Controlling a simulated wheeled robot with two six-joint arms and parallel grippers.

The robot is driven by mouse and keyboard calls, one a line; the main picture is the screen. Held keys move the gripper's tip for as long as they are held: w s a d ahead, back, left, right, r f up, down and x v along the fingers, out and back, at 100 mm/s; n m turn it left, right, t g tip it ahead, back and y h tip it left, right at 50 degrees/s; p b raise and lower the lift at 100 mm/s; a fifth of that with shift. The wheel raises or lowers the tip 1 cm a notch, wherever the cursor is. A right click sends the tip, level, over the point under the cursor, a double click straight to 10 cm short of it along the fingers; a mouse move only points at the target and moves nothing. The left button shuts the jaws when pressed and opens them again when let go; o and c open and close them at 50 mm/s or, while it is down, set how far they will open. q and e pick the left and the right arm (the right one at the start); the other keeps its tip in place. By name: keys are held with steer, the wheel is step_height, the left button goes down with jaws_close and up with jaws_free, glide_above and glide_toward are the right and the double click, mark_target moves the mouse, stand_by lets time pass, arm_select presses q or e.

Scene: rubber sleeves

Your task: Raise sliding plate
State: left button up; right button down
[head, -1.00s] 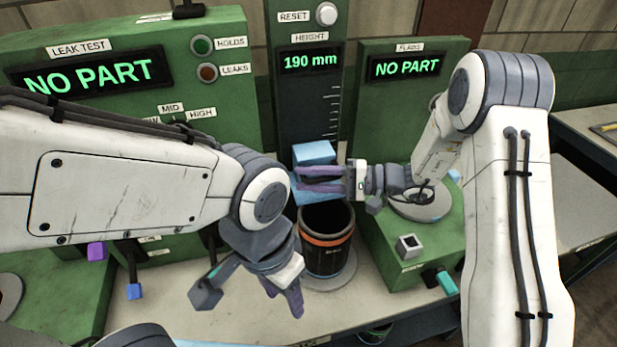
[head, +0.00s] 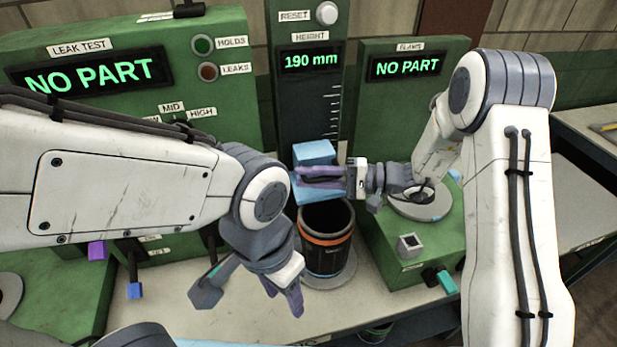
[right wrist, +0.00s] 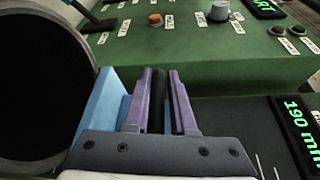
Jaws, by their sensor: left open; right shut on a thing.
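The light blue sliding plate (head: 314,152) is on the dark green height column (head: 312,105), whose display reads 190 mm. It is above and behind a black sleeve with an orange band (head: 327,240). My right gripper (head: 318,178) is at the plate, its purple fingers closed on a dark handle (right wrist: 157,95) beside the plate. The plate also shows in the right wrist view (right wrist: 103,105), partly hidden by the gripper. My left gripper (head: 289,298) is open, low in front of the bench and left of the sleeve, its fingers partly hidden.
The sleeve stands upright on a round grey base (head: 335,278). A green leak test box (head: 130,60) at left and a flaws box (head: 405,68) at right both read NO PART. A round grey disc (head: 425,205) and a small square socket (head: 410,245) lie right of the sleeve.

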steer(key=shift+s+f, duration=0.15)
steer(key=shift+f, duration=0.15)
stand_by(0.4)
step_height(320, 180, up, 16)
steer(key=p, duration=0.2)
steer(key=shift+f, duration=0.15)
steer(key=c, duration=0.8)
jaws_free()
steer(key=shift+c, duration=0.2)
steer(key=shift+d, duration=0.1)
steer(key=d+r+b, duration=0.1)
steer(key=d+b, duration=0.3)
steer(key=d, duration=0.6)
steer(key=shift+s+d, duration=0.15)
steer(key=shift+s, duration=0.2)
